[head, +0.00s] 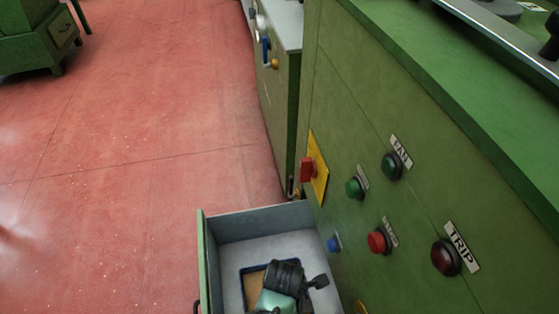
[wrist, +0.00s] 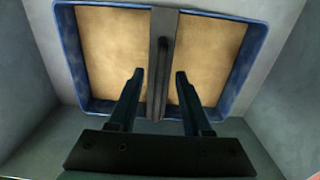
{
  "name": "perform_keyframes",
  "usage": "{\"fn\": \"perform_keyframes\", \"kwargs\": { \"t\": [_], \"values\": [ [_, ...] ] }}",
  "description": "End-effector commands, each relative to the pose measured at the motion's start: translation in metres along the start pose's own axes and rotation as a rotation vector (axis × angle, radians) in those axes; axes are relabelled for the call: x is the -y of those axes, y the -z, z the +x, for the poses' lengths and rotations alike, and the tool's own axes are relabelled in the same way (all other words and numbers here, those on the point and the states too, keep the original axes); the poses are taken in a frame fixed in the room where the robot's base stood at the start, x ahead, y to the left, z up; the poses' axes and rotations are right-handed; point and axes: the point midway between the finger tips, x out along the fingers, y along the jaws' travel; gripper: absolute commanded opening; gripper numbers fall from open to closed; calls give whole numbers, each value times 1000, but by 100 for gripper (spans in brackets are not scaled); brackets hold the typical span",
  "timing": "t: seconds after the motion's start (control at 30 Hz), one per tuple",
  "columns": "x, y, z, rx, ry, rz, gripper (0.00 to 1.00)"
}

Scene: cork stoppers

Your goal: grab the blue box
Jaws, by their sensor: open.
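The blue box (wrist: 76,68) lies in the open drawer, with a blue rim and a tan, cork-like inside. A dark bar (wrist: 163,30) crosses its middle; I cannot tell whether it is a handle or a divider. In the head view the box (head: 243,288) is partly covered by my arm. My gripper (wrist: 159,74) is open above the box, its fingertips apart on either side of the bar in the wrist view. I cannot tell how far down they reach or whether they touch it. The fingertips are hidden in the head view.
The grey drawer (head: 262,221) has walls close around the box. A green cabinet panel (head: 340,100) with buttons and a red switch (head: 307,169) rises at the right. Open red floor (head: 150,150) lies to the left.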

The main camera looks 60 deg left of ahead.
Motion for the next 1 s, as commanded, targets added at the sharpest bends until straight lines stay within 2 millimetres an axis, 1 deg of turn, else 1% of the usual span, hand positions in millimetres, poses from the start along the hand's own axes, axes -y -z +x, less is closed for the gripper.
{"fn": "perform_keyframes", "kwargs": {
  "t": [0.03, 0.27, 0.37, 0.5, 0.6, 0.87, 0.97, 1.0],
  "values": [
    [0, 0, 12, 0, 0, 0, 49],
    [0, 0, 24, 0, -1, 1, 49],
    [0, 0, 36, 0, -1, 0, 49],
    [0, 0, 58, 0, 0, -1, 49],
    [0, 0, 67, 1, -1, 1, 49],
    [0, 0, 67, 1, -1, 1, 49],
    [0, 0, 67, 1, -1, 1, 33],
    [0, 0, 67, 1, -1, 1, 26]
  ]
}}
